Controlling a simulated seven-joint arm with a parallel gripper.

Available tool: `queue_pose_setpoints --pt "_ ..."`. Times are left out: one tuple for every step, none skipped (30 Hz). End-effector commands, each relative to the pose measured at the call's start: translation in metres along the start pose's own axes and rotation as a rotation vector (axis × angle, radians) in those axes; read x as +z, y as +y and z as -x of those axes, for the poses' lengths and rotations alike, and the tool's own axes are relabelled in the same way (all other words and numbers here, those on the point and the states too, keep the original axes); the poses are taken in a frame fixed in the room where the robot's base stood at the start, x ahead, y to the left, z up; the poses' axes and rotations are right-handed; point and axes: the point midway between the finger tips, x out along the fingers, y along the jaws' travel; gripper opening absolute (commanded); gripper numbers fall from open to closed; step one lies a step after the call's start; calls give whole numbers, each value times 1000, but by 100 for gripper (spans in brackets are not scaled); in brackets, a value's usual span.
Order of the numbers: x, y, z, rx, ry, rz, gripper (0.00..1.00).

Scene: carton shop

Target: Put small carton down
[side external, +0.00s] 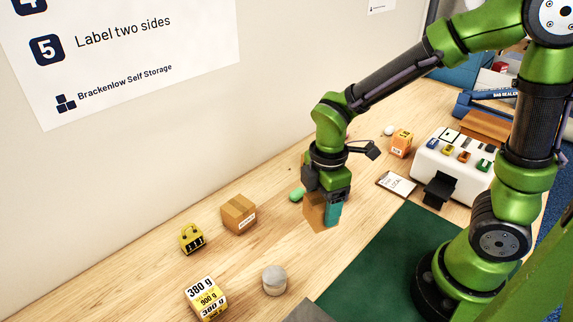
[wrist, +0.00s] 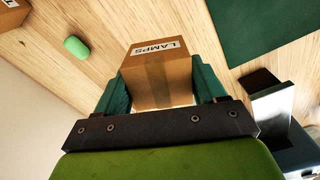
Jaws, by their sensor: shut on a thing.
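A small brown carton (side external: 315,213) is between the teal fingers of my gripper (side external: 327,212), low over the wooden table. In the wrist view the carton (wrist: 160,78) shows a white label reading LAMPS and a tape strip. The fingers of my gripper (wrist: 162,88) are shut on its two sides. The carton's underside is hidden, so I cannot tell whether it touches the table. Another brown carton (side external: 239,214) with a white label stands on the table to the left, apart from my gripper.
A green rounded object (side external: 297,194) lies close behind the held carton. A yellow item (side external: 191,238), a yellow-and-white box (side external: 206,298) and a grey round object (side external: 274,280) stand left. A green mat (side external: 385,262), card (side external: 396,184) and white device (side external: 452,160) are right.

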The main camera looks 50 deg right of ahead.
Motion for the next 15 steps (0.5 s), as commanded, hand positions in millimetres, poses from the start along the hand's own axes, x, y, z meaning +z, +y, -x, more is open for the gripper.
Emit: queue_pose_setpoints --pt "-14 -8 3 1 1 98 34" --pt "-20 -12 4 0 0 148 34" --pt "-27 -17 5 -2 -1 211 34" --pt "-30 -19 6 -2 -2 248 34" --pt "-32 -20 7 -3 -2 276 34" --pt "-33 -21 8 -5 -4 306 34" --pt "-33 -21 8 -7 -5 322 34" --pt "-33 -21 9 -8 -6 337 34" --pt "-33 -21 9 -10 -7 353 34" --pt "-32 -22 7 -12 -8 364 34" --pt "-32 -22 5 -15 -10 372 34" --pt "-32 -22 0 -17 -11 380 34" --pt "-31 -22 -5 -19 -12 384 34" --pt "-31 -23 -11 -20 -13 387 34" --pt "-31 -23 -17 -19 -12 387 34"
